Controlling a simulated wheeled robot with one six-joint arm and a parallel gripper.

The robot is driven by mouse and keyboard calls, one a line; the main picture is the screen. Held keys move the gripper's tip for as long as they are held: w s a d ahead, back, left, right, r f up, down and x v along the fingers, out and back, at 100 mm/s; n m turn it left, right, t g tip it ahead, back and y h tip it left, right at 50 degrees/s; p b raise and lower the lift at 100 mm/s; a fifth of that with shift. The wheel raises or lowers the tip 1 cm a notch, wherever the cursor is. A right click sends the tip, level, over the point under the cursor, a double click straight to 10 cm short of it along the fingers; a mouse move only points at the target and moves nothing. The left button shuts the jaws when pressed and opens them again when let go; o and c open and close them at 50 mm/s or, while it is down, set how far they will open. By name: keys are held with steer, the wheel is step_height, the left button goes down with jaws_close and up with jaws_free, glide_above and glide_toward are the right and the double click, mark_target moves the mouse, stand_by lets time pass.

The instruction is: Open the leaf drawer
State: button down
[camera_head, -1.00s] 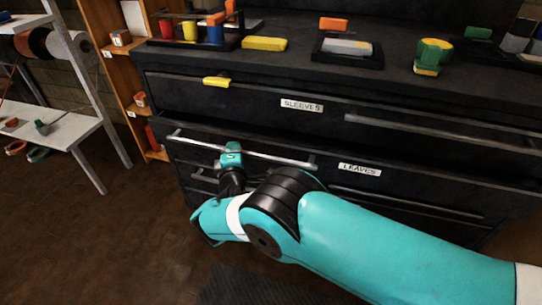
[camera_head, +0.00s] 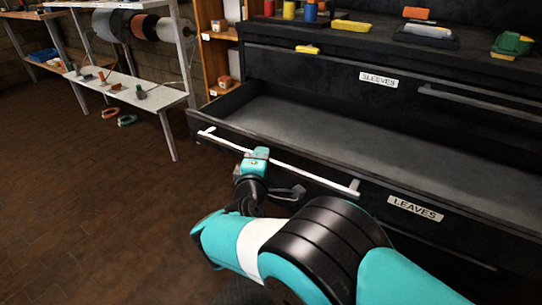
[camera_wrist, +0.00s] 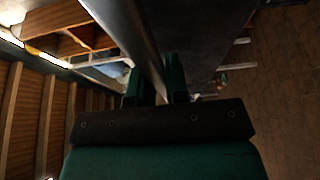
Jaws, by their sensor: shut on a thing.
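The leaf drawer (camera_head: 430,228), a black drawer labelled LEAVES, stands pulled out of the black cabinet, and its grey inside shows empty in the part I can see. Its long silver bar handle (camera_head: 310,178) runs along the front. My gripper (camera_head: 256,158) is at the left part of this bar, shut on it. In the wrist view the handle (camera_wrist: 130,35) runs down between my two dark green fingers (camera_wrist: 155,85). The fingertips are partly hidden by the bar and shadow.
The closed SLEEVES drawer (camera_head: 340,75) is above, with a yellow piece (camera_head: 307,49) on its front. Several coloured parts stand on the cabinet top. A wooden shelf (camera_head: 220,60) and a white rack (camera_head: 130,105) stand at left.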

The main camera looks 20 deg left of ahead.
steer(key=shift+s+a+r, duration=0.1)
steer(key=shift+s+a, duration=0.25)
steer(key=shift+s, duration=0.3)
steer(key=shift+d, duration=0.1)
steer(key=c, duration=1.1)
jaws_free()
steer(key=shift+w, duration=0.15)
steer(key=shift+w+d, duration=0.1)
steer(key=shift+d, duration=0.1)
steer(key=b+v, duration=1)
steer(key=v, duration=0.7)
steer(key=shift+s, duration=0.25)
